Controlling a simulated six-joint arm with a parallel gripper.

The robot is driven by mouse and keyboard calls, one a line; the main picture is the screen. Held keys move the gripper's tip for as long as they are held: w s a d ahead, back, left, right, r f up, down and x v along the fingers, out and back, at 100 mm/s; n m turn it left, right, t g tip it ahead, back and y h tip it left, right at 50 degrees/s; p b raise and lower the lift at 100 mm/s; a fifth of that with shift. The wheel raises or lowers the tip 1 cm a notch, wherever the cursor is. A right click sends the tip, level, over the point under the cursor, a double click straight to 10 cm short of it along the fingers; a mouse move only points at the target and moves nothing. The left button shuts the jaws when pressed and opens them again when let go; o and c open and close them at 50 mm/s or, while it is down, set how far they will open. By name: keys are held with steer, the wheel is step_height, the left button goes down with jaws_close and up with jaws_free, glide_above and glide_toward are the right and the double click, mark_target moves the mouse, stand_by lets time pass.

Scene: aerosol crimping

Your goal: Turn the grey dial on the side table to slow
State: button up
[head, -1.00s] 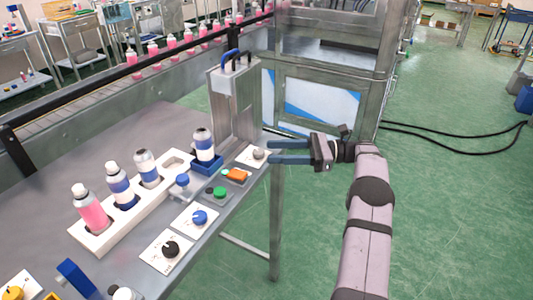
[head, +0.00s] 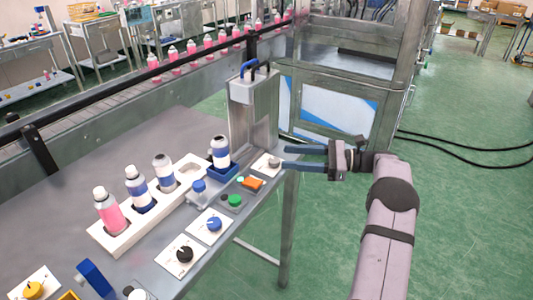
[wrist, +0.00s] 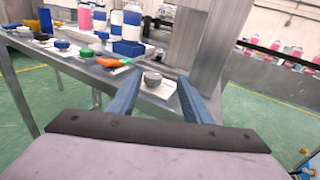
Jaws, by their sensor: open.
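The grey dial (head: 273,163) sits on a white plate (head: 263,169) at the far right corner of the side table (head: 165,140). In the wrist view the grey dial (wrist: 152,79) lies just beyond and between my two blue fingers. My gripper (head: 285,157) is open, level and pointing left, with its fingertips close to the dial. Whether a finger touches the dial, I cannot tell. The lettering on the dial's plate is too small to read.
Near the dial are an orange switch (head: 252,183), a green button (head: 234,201), a blue dial (head: 213,223) and a black dial (head: 184,254). A can stands in a blue holder (head: 221,172). A metal post (head: 252,115) rises behind. Open floor lies to the right.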

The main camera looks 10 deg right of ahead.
mark_target(263, 162)
steer(key=a+m+t+h, duration=0.1)
steer(key=a+m+t, duration=0.1)
steer(key=t, duration=0.1)
steer(key=shift+s+a+f+h+p, duration=0.1)
steer(key=shift+s+a+h+p, duration=0.25)
steer(key=shift+s+a+h, duration=0.05)
steer(key=shift+s+a+f+m+t+h, duration=0.1)
steer(key=shift+f+m+t+h, duration=0.15)
steer(key=shift+m+t, duration=0.4)
steer(key=shift+s+a+f+m+t+h, duration=0.1)
steer(key=shift+f+m+t+h, duration=0.15)
steer(key=shift+m+t, duration=0.35)
steer(key=shift+w, duration=0.1)
steer(key=shift+p+x, duration=0.55)
steer(key=shift+x, duration=3.05)
